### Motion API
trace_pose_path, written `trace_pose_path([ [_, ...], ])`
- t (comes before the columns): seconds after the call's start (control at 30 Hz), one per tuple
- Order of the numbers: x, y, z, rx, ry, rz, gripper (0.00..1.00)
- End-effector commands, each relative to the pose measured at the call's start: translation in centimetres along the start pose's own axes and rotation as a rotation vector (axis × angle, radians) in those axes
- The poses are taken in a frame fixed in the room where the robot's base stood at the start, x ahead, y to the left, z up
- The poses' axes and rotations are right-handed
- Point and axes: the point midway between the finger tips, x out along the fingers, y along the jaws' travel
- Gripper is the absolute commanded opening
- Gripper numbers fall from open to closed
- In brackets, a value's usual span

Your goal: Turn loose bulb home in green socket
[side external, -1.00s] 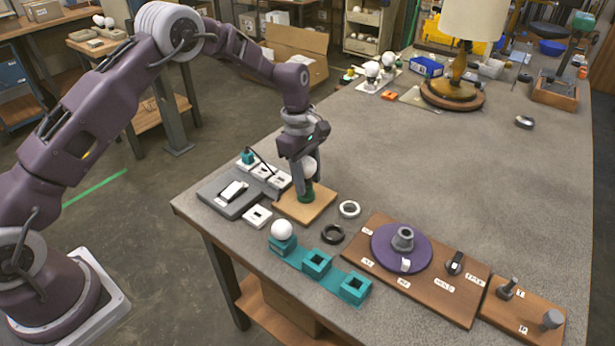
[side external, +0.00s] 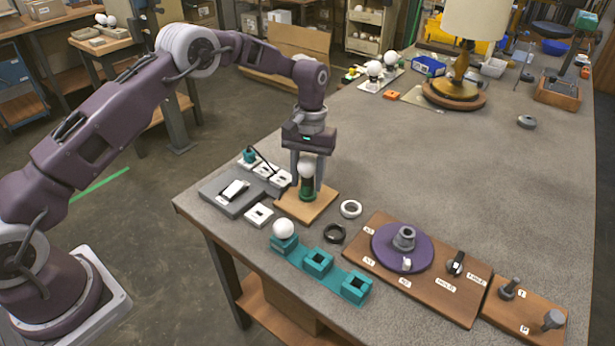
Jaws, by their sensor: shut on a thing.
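The green socket (side external: 307,190) stands on a small wooden board (side external: 290,208) near the left part of the bench. A white bulb (side external: 306,170) sits upright at the top of the socket. My gripper (side external: 307,178) points straight down over it, with its fingers on either side, shut on the bulb. How deep the bulb's base sits in the socket is too small to tell.
A teal holder (side external: 318,262) in front carries another white bulb (side external: 283,229). A white ring (side external: 351,209) and a black ring (side external: 334,234) lie to the right. A grey switch box (side external: 232,193) and white blocks lie left. A purple disc (side external: 402,249) sits on a brown board.

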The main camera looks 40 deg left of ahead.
Motion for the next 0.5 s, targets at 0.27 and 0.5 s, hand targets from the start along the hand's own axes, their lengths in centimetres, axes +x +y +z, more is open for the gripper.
trace_pose_path([
  [0.27, 0.00, -0.10, -0.09, 0.400, 0.002, -0.059, 0.12],
  [0.5, 0.01, -0.23, -0.15, 0.594, 0.002, -0.089, 0.12],
])
